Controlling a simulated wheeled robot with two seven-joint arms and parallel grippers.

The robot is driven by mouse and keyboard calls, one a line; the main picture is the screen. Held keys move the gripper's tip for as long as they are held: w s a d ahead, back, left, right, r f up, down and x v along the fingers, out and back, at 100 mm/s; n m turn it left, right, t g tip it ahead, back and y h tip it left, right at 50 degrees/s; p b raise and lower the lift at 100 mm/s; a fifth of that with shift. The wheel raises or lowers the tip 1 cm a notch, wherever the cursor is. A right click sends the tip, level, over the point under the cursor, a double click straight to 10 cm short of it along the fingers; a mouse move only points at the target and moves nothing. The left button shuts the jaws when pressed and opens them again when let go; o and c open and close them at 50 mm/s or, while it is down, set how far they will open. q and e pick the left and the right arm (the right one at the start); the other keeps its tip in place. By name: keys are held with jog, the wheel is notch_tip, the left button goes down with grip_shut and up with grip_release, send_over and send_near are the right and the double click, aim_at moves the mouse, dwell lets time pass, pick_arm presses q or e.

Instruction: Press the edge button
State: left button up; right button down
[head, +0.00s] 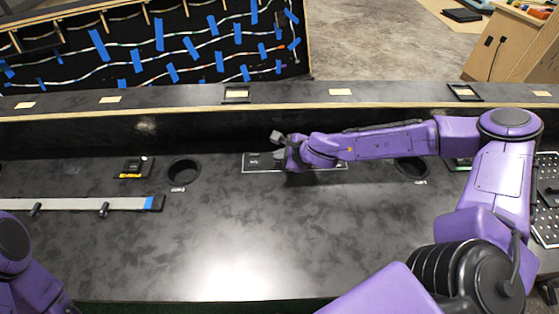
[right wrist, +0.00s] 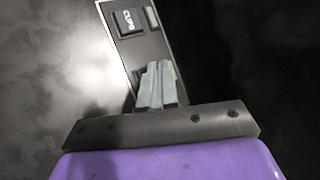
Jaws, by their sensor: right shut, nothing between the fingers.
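A flat panel with a pale border (head: 256,169) lies on the console top, near the base of its back wall. In the right wrist view, the panel holds a square black button (right wrist: 129,21) with white lettering that I cannot read surely. A small pale rectangle (right wrist: 151,18) sits beside the button. My right gripper (head: 279,154) is over the panel; its shut, empty fingers also show in the right wrist view (right wrist: 158,66). They are over the panel, apart from the black button in the picture. I cannot tell whether they touch the panel. My left gripper is out of view.
Round dark recesses (head: 184,170) lie on both sides of the panel. A small black box with a yellow strip (head: 132,168) and a light bar (head: 85,204) are at left. The raised back ledge (head: 190,95) runs behind. The console's middle is clear.

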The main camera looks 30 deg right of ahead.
dwell(0.5)
jog(key=shift+f+b, duration=0.4)
jog(key=shift+f, duration=0.1)
jog(key=shift+r, duration=0.15)
jog(key=shift+r+p, duration=0.35)
jog(key=shift+p, duration=0.2)
notch_tip(320, 180, up, 6)
jog(key=p, duration=0.5)
jog(key=shift+p, duration=0.4)
